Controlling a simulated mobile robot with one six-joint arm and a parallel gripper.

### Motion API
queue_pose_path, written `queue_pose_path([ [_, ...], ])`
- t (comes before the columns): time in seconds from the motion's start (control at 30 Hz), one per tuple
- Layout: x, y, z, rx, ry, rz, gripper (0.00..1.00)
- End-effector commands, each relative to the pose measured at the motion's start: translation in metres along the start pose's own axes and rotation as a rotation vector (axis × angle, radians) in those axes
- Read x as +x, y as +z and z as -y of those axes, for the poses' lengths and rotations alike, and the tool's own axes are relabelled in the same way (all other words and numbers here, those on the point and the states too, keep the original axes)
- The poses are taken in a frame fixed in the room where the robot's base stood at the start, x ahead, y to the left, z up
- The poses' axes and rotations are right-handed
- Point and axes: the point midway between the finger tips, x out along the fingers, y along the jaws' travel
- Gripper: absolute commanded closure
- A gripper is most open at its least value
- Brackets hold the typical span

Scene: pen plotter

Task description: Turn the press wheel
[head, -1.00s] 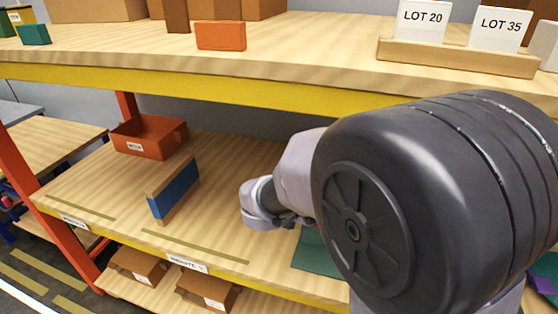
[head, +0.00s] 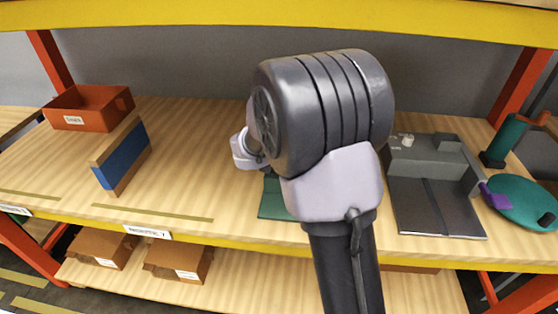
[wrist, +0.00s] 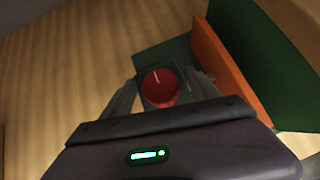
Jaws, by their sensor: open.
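A round red knob (wrist: 159,88) with a white mark on its top shows in the wrist view; it looks like the press wheel. It sits on a dark green base (wrist: 150,62), beside an upright orange panel (wrist: 222,65) and a green block (wrist: 262,60). My gripper (wrist: 164,82) is open, with one finger on each side of the knob. I cannot tell whether the fingers touch it. In the head view my arm hides the knob and gripper; only a corner of a green base (head: 272,200) shows beside the arm.
A grey flat-bed machine (head: 435,205) stands right of my arm, with a teal disc (head: 525,203) beyond it. At left are a blue-and-wood block (head: 122,160) and an orange bin (head: 88,108). Yellow beams edge the shelf (head: 190,160) in front and above. The shelf's left middle is clear.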

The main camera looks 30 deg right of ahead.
Motion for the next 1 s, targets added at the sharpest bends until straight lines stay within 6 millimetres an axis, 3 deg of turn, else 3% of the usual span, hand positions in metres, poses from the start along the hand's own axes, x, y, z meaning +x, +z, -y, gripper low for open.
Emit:
queue_pose_path([
  [0.07, -0.0003, 0.0001, -0.0001, 0.0, 0.0, 0.0, 0.3],
  [0.3, -0.0005, 0.0, -0.0001, 0.0, 0.0, 0.0, 0.77],
  [0.4, -0.0005, 0.0, -0.0001, 0.001, 0.0, 0.0, 0.92],
  [0.67, -0.0022, 0.0015, -0.0008, 0.028, -0.027, 0.0, 0.92],
  [1.0, -0.0053, 0.0039, -0.0013, 0.194, -0.196, -0.002, 0.92],
])
